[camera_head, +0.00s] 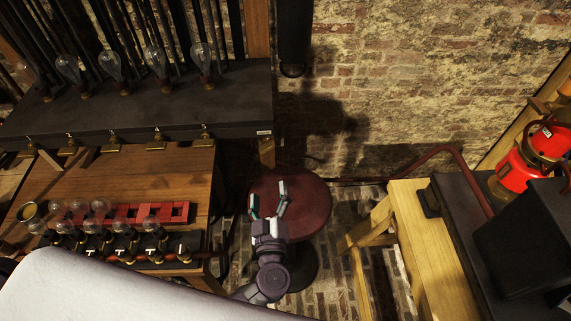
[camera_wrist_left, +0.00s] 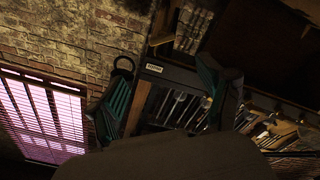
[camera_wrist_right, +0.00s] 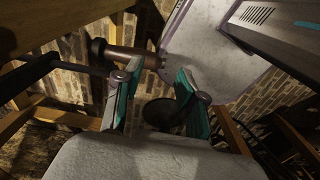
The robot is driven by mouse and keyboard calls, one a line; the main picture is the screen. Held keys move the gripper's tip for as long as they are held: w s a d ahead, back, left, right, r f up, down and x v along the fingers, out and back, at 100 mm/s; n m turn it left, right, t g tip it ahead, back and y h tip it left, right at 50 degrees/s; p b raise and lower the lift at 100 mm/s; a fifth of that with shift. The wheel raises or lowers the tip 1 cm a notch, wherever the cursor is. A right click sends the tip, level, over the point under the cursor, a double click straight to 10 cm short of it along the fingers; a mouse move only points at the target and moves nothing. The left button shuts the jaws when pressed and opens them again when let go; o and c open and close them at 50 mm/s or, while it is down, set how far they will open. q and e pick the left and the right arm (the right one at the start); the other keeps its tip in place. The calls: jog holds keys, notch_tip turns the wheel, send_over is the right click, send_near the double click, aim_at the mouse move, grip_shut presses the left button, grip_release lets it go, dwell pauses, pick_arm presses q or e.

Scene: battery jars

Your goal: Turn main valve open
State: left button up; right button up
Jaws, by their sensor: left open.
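No part that I can clearly identify as the main valve shows. Small brass taps (camera_head: 157,139) hang in a row under the dark shelf, and T-shaped handles (camera_head: 181,249) stand on the bench strip at lower left. My left gripper (camera_head: 268,200) is open and empty above a round dark-red stool (camera_head: 312,207). It also shows open in the left wrist view (camera_wrist_left: 165,104), with dark shelving behind. My right gripper (camera_wrist_right: 158,101) is open in the right wrist view. A brownish cylindrical part (camera_wrist_right: 130,55) lies behind its fingers; contact cannot be told.
Glass bulbs (camera_head: 115,67) line the dark shelf (camera_head: 235,110). A red lantern (camera_head: 524,163) and a black box (camera_head: 525,245) stand on the right. Brick floor shows between the stool and the wooden frame (camera_head: 415,225).

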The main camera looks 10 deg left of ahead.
pick_arm(q)
jog(key=b, duration=0.2)
send_near(267, 151)
jog(key=x, duration=0.3)
pick_arm(e)
jog(key=w+a+f+t, duration=0.1)
jog(key=w+a+f, duration=0.1)
jog(key=w, duration=0.7)
pick_arm(q)
jog(key=b+x, duration=0.2)
jog(key=x, duration=0.4)
jog(key=shift+w, duration=0.2)
jog(key=shift+w+a, duration=0.15)
jog(key=shift+w, duration=0.15)
jog(key=shift+r, duration=0.1)
jog(key=c, duration=1.2)
jog(key=shift+o, duration=0.2)
pick_arm(e)
jog(key=s+f, duration=0.1)
jog(key=s+d+f, duration=0.1)
jog(key=s, duration=0.1)
jog(key=shift+s+f, duration=0.15)
